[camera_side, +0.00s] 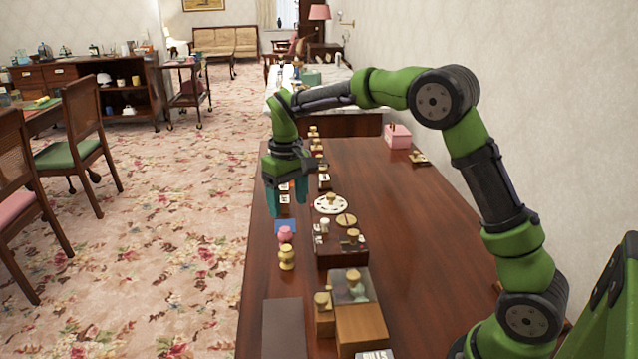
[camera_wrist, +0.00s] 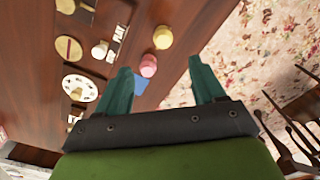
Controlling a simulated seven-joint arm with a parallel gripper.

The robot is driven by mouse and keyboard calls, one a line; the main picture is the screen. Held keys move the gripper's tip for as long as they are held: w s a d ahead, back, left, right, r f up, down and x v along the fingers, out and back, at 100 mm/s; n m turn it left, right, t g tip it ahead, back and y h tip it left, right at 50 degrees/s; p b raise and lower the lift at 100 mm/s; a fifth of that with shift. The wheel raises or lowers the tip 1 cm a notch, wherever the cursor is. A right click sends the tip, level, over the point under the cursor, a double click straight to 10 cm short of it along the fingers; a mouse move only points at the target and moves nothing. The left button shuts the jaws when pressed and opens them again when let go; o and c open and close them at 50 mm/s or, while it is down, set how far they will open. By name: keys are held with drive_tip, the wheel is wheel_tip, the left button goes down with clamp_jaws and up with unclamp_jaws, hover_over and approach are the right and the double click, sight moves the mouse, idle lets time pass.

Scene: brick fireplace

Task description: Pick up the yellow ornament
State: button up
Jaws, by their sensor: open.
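The yellow ornament (camera_side: 287,257) stands on the wooden table near its left edge, with a small rounded top and a wider body. It also shows in the wrist view (camera_wrist: 163,37), beyond my fingertips. My gripper (camera_side: 287,205) is in the air above the table's left side, farther back than the ornament, with its teal fingers pointing down. In the wrist view my gripper (camera_wrist: 160,72) has its fingers spread apart with nothing held between them.
A pink ornament (camera_side: 286,234) stands just behind the yellow one, beside a blue card (camera_side: 284,224). To the right are a dark display tray (camera_side: 326,258), a white round dial (camera_side: 331,204) and a wooden box (camera_side: 361,329). A dark flat panel (camera_side: 284,328) lies in front. The table's right side is mostly clear.

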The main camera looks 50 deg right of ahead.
drive_tip(key=r, duration=0.1)
approach(287, 248)
drive_tip(key=shift+n, duration=0.3)
drive_tip(key=f, duration=0.5)
drive_tip(key=shift+s+d+f, duration=0.2)
drive_tip(key=shift+s+f, duration=0.05)
drive_tip(key=shift+f, duration=0.1)
drive_tip(key=shift+w+a+f, duration=0.15)
drive_tip(key=shift+f, duration=1.3)
drive_tip(key=shift+w+a+f, duration=0.1)
drive_tip(key=shift+f, duration=1.3)
drive_tip(key=c, duration=1.1)
drive_tip(key=shift+r, duration=0.1)
drive_tip(key=shift+c, duration=0.2)
